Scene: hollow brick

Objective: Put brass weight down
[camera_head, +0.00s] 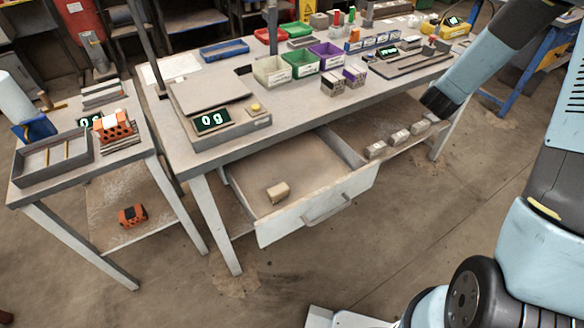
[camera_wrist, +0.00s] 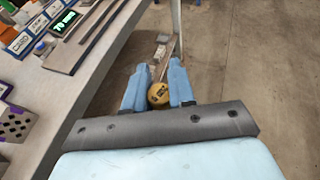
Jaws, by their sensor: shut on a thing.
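The brass weight (camera_wrist: 158,94) is a round, yellow-brown piece with dark marks, seen in the wrist view between the two blue fingers of my gripper (camera_wrist: 158,88). The gripper is shut on it. In the head view my gripper (camera_head: 437,102) is a dark shape at the right front edge of the long workbench (camera_head: 230,160). The weight cannot be made out there. In the wrist view the held weight is beside the bench edge, with the floor and a lower shelf beyond it.
A scale (camera_head: 212,121) reading 0 g stands on the bench's left part. A drawer (camera_head: 318,207) is open, with a tan block (camera_head: 278,191) inside. Grey blocks (camera_head: 400,137) sit on the lower shelf. Coloured bins (camera_head: 300,63) crowd the bench's back. A side table (camera_head: 52,160) stands left.

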